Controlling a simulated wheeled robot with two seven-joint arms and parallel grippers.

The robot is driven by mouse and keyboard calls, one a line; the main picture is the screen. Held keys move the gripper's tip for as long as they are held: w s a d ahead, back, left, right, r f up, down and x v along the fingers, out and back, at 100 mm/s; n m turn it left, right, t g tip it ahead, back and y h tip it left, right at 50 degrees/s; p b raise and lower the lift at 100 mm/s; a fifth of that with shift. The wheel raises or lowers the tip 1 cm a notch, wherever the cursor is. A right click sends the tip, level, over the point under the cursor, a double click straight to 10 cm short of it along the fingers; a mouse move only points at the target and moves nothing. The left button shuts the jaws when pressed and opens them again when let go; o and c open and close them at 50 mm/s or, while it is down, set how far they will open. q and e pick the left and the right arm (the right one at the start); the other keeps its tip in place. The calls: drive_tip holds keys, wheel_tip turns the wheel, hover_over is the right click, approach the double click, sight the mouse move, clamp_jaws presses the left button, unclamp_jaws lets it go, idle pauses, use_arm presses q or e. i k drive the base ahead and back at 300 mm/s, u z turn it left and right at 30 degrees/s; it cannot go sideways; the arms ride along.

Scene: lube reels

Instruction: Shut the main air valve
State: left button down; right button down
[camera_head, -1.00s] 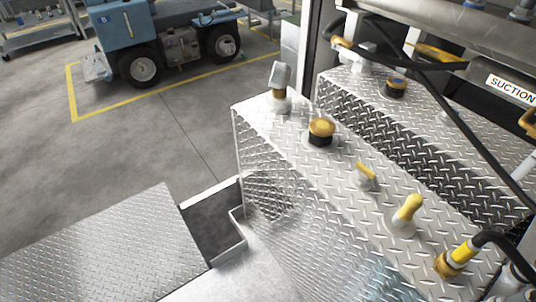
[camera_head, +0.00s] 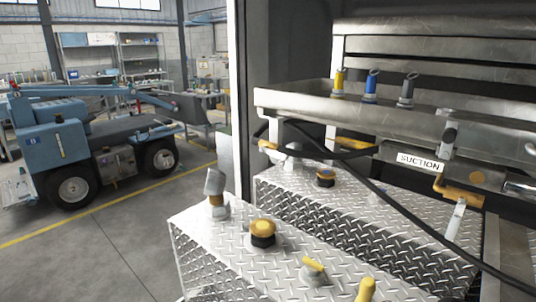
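No label reading main air shows, so I cannot tell which valve it is. Several yellow-handled fittings are in view. A small yellow lever (camera_head: 314,265) sits on the near diamond-plate box, with a rounded yellow handle (camera_head: 366,290) cut by the bottom edge. A yellow valve body with a pale hanging handle (camera_head: 459,195) is at the right, below the SUCTION label (camera_head: 420,162). A yellow lever (camera_head: 356,144) lies level behind a black hose at the centre. Neither of my grippers is in view.
A yellow-topped black cap (camera_head: 262,233) and a grey angled fitting (camera_head: 215,190) stand on the near box (camera_head: 215,240). A black hose (camera_head: 400,215) crosses the right side. A blue vehicle (camera_head: 85,150) stands at the left; the floor (camera_head: 130,245) before it is clear.

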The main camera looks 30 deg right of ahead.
sight(276, 154)
drive_tip(key=z, duration=0.2)
drive_tip(key=k, duration=0.3)
drive_tip(key=u, duration=1)
drive_tip(key=i, duration=0.85)
drive_tip(key=z, duration=0.75)
drive_tip(key=i, duration=0.6)
drive_tip(key=z, duration=0.65)
